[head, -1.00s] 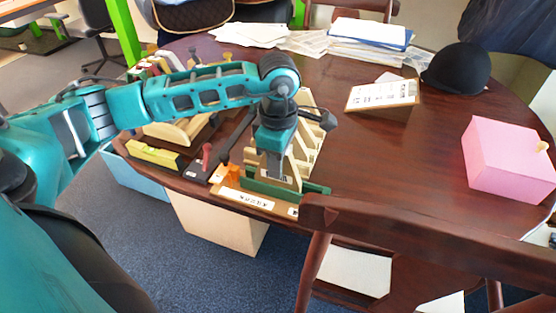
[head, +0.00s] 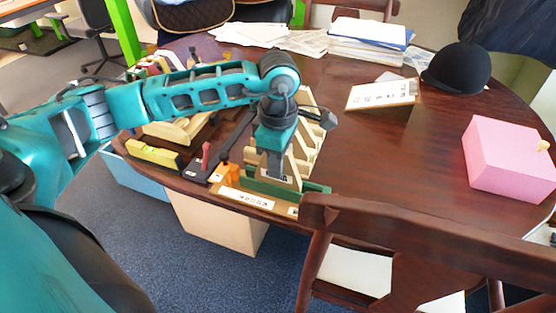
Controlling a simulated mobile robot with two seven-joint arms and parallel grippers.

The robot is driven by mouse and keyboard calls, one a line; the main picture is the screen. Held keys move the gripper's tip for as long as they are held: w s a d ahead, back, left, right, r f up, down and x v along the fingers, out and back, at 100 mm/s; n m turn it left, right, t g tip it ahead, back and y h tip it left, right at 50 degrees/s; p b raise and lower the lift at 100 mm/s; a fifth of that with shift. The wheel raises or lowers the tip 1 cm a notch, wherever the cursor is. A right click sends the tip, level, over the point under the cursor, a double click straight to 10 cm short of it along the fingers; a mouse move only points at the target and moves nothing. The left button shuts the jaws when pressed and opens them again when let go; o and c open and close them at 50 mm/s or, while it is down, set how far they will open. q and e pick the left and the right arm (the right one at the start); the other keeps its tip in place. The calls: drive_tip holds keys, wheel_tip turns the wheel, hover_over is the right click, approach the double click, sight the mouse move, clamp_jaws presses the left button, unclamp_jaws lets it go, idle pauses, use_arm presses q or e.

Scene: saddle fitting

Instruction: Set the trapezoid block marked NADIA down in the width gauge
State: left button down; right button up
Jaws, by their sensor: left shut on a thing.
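My left gripper (head: 274,170) points straight down at the near edge of the table, shut on a pale wooden block (head: 292,172) with sloping sides. A small label shows low on the block, too small to read, so I cannot confirm the name NADIA. Green bars (head: 318,189) run along the block's lower part, on a wooden base with white labels (head: 246,197); this looks like the width gauge. The block's foot is hidden behind the green bar and the gripper, so I cannot tell whether it touches the base. My right gripper is not in view.
Pale wooden pieces (head: 306,150) stand just behind the gripper. A yellow level (head: 154,155) and a red-handled tool (head: 206,155) lie to the left. A chair back (head: 430,228) rises close on the right. A sign (head: 382,95), black hat (head: 457,68) and pink box (head: 508,158) stand farther off.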

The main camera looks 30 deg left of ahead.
use_arm(q)
drive_tip(key=shift+c, duration=2.4)
unclamp_jaws()
drive_tip(key=shift+r+p, duration=1.5)
drive_tip(key=shift+r, duration=1)
drive_tip(key=shift+r+p, duration=0.95)
drive_tip(key=shift+r, duration=0.6)
